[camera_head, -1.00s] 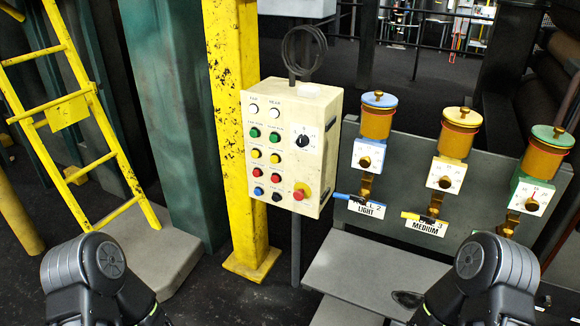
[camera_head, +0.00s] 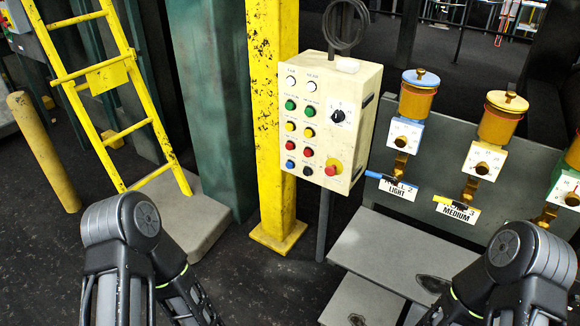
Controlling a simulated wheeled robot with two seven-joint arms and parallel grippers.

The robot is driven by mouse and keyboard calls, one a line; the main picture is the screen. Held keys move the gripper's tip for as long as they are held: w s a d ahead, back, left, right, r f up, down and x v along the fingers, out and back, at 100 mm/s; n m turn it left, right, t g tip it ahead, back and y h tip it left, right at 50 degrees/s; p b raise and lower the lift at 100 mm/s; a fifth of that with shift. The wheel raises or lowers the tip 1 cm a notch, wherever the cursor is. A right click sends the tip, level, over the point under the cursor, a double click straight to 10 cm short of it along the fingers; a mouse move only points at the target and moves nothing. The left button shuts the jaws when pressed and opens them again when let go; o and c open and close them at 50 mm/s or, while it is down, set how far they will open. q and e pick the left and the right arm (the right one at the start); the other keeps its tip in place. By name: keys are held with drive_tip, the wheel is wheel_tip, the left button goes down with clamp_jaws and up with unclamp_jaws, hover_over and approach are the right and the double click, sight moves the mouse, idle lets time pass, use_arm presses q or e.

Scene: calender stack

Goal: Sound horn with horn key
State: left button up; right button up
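A cream control box (camera_head: 358,144) is mounted in front of a yellow post in the middle of the head view. Its front has two columns of coloured buttons: white at the top, then green, yellow, red, and blue and black at the bottom. A black rotary knob (camera_head: 338,117) and a red button on a yellow collar (camera_head: 331,168) sit at its right side. The labels are too small to read surely, so I cannot tell which is the horn key. Only dark links of my two arms show at the lower left and lower right. Neither gripper is in view.
A yellow ladder (camera_head: 119,133) and a yellow bollard (camera_head: 43,150) stand at the left. Oilers with dials (camera_head: 483,160) line a grey panel at the right, above a grey platform (camera_head: 385,253). The dark floor before the yellow post (camera_head: 270,130) is clear.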

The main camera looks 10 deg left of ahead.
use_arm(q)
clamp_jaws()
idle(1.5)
